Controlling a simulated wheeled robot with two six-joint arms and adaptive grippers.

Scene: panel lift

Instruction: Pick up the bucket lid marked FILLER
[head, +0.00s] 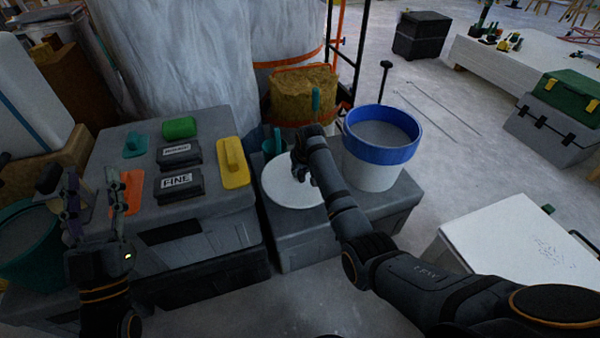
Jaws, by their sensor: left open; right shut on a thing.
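A round white lid (287,192) is on or just above the low grey box (300,247) in the middle. No FILLER marking can be read on it from here. My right gripper (306,172) is at the lid's upper right part and shut on it; the wrist hides the exact contact. A white bucket with a blue rim (382,152) stands right of the lid on the same box. My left gripper (93,190) is open and empty at the left, in front of the larger grey case.
The larger grey case (210,215) carries a FINE block (178,185), a yellow float (233,165), a green block (179,127) and an orange piece (130,190). A teal bucket (28,245) is far left. A white-topped box (520,240) stands right.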

